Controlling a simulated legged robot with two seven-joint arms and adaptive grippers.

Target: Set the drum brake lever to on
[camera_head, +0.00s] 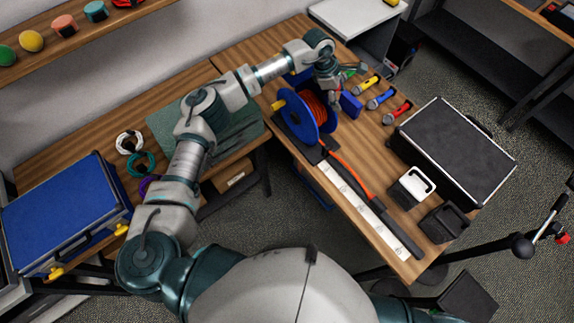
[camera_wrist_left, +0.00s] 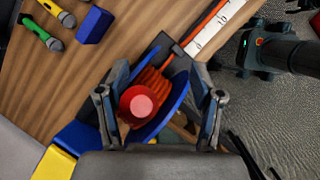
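The cable drum (camera_head: 291,119) has blue flanges and orange cable (camera_head: 313,108) wound on it; it stands on a dark base on the wooden bench. A yellow knob (camera_head: 278,105) sticks out on its left side. In the left wrist view a round red knob (camera_wrist_left: 140,103) shows in front of the orange windings (camera_wrist_left: 152,82). I cannot tell for sure whether this is the brake lever or how it is set. My left gripper (camera_head: 332,96) is at the drum's far right side. In the left wrist view its fingers (camera_wrist_left: 159,105) are open, spread around the red knob. My right gripper is not in view.
A white measuring strip (camera_head: 355,203) with an orange cable along it runs toward the bench's front. A black case (camera_head: 455,150) stands farther right. A blue case (camera_head: 65,212) is at left.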

